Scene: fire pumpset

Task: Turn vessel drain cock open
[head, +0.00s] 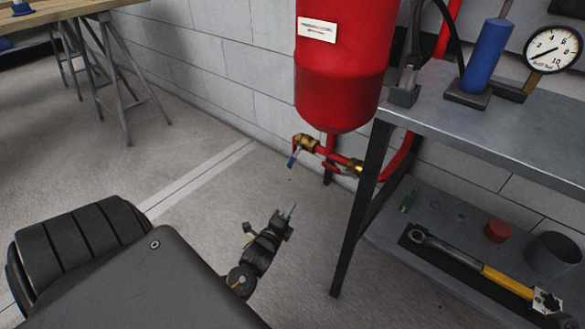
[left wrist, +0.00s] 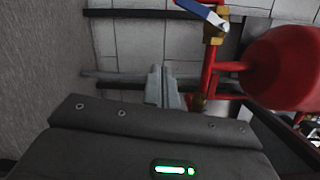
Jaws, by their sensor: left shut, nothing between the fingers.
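The red vessel (head: 338,75) stands against the block wall. Below it is the drain cock, a brass valve (head: 306,143) with a blue lever (head: 292,159) that hangs down and slightly left in the head view. In the left wrist view the brass body (left wrist: 213,30) and blue lever (left wrist: 202,13) are at the top, partly cut off by the frame. My left gripper (head: 289,209) is shut and empty, below and apart from the lever. Its fingers (left wrist: 157,82) point toward the wall, left of the red pipe (left wrist: 207,75). My right gripper is not in view.
A second brass fitting (head: 356,166) sits on the red pipe near a dark bench leg (head: 352,225). The bench (head: 480,130) has a lower shelf with a yellow-handled wrench (head: 505,279), a red cap (head: 497,231) and a grey cup (head: 553,253).

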